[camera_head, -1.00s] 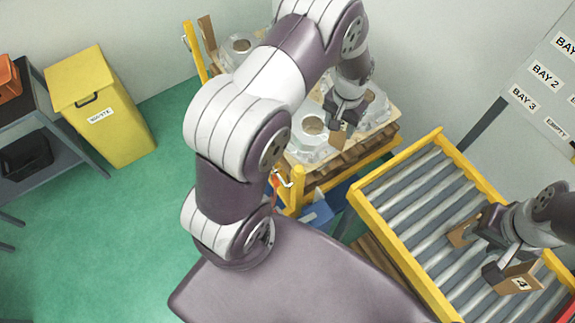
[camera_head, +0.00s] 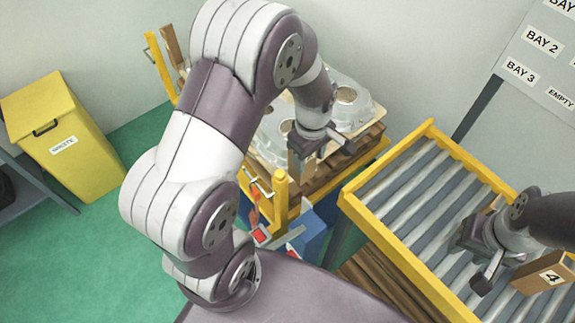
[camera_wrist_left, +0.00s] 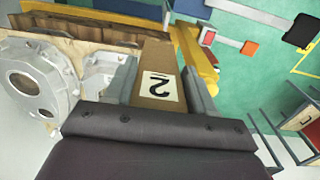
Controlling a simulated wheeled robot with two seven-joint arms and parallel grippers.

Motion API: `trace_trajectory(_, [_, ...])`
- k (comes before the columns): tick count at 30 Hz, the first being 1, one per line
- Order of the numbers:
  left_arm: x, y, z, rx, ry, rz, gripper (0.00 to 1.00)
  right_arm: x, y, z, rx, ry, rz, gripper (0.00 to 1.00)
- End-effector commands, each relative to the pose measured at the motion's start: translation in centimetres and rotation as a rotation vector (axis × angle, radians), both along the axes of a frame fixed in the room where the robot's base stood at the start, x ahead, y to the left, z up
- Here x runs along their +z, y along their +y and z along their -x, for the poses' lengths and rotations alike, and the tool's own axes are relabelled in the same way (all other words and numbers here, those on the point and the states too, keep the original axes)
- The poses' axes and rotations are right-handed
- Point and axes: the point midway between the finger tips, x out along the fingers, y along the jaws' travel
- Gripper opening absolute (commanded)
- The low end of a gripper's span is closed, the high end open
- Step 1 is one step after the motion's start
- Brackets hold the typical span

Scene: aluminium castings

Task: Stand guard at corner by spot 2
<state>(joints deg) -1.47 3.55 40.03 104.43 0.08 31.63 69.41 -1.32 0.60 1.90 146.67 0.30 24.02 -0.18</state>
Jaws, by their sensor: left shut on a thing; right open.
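My left gripper (camera_head: 308,142) is shut on a brown cardboard corner guard (camera_head: 299,166). In the left wrist view the guard (camera_wrist_left: 160,72) sits between the fingers, its label "2" facing the camera. The guard is beside the near corner of the wooden pallet (camera_head: 345,160), close to a yellow post (camera_head: 281,190); whether it touches the pallet I cannot tell. Aluminium castings (camera_head: 346,96) stand on the pallet, and one fills the left of the wrist view (camera_wrist_left: 35,85). My right gripper (camera_head: 475,262) is open over the roller conveyor, beside a guard labelled "4" (camera_head: 545,274).
Another brown upright piece (camera_head: 173,48) stands at the pallet's far left corner beside a yellow post (camera_head: 157,65). The yellow-railed roller conveyor (camera_head: 394,264) is at right. A yellow waste bin (camera_head: 62,135) stands at left. A bay board (camera_head: 545,55) hangs at upper right. Green floor is clear at left.

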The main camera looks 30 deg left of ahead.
Motion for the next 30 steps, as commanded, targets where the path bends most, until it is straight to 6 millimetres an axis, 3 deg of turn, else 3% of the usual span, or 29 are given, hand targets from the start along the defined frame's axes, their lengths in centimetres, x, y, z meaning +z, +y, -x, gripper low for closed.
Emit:
trace_trajectory(3, [-1.6,3.0,-0.3,0.005,0.002,0.0,0.19,0.7,0.0,0.0,0.0,0.0,0.0,0.43])
trace_trajectory(9, [-3.2,5.4,-0.7,0.0,0.001,0.001,0.19,0.9,0.0,0.0,0.0,0.001,0.0,0.43])
trace_trajectory(18, [-7.3,5.6,-0.7,-0.004,0.0,0.0,0.19,1.5,0.0,0.0,0.0,0.001,0.0,0.43])
trace_trajectory(28, [-7.8,5.6,-0.7,-0.003,0.0,0.0,0.19,1.2,0.0,0.0,0.0,0.001,0.0,0.43])
trace_trajectory(29, [-7.8,5.6,-0.7,-0.003,0.0,0.0,0.58,1.2,0.0,0.0,0.0,0.001,0.0,0.43])
trace_trajectory(30, [-7.7,5.6,-0.7,-0.003,-0.001,0.0,0.71,1.3,0.0,0.0,0.0,0.001,0.0,0.43])
